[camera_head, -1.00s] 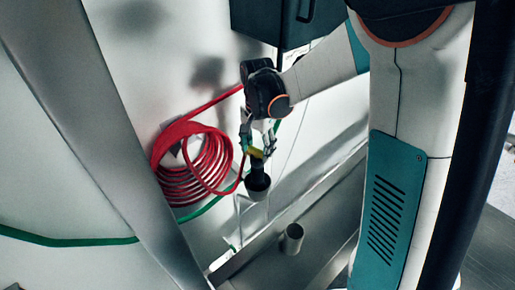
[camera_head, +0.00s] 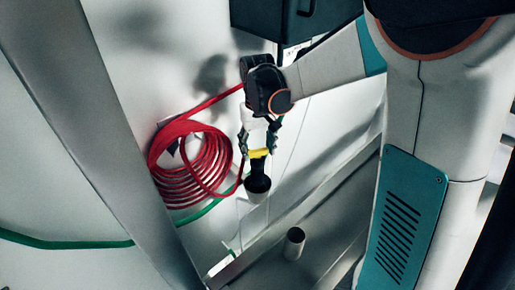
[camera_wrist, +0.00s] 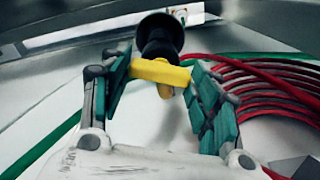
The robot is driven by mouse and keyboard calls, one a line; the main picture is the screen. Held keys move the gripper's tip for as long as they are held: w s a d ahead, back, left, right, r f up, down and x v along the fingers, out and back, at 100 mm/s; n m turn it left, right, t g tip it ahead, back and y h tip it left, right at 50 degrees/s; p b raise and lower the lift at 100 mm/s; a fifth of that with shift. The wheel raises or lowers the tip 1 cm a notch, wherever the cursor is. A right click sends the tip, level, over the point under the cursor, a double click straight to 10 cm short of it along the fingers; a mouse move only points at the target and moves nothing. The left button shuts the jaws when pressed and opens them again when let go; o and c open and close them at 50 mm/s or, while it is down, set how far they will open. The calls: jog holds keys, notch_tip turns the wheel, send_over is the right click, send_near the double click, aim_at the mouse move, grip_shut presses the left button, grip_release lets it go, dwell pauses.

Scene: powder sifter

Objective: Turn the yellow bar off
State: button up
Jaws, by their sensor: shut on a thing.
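The yellow bar (camera_wrist: 160,72) lies crosswise between my gripper's teal finger pads in the wrist view, in front of a black round fitting (camera_wrist: 159,38). My gripper (camera_head: 258,146) is shut on the bar, which also shows in the head view (camera_head: 259,153). A yellow tab hangs from the bar's middle toward my palm.
A coiled red hose (camera_head: 190,165) hangs on the white wall left of my gripper. A green hose (camera_head: 65,241) runs along the wall. A short grey pipe (camera_head: 293,243) stands below right. A dark box (camera_head: 285,20) is above, and a metal post (camera_head: 105,130) crosses at left.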

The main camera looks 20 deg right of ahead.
aim_at(257, 150)
jog(key=shift+n+b, duration=0.3)
jog(key=shift+n, duration=1.9)
jog(key=o, duration=1.1)
notch_tip(257, 150, up, 12)
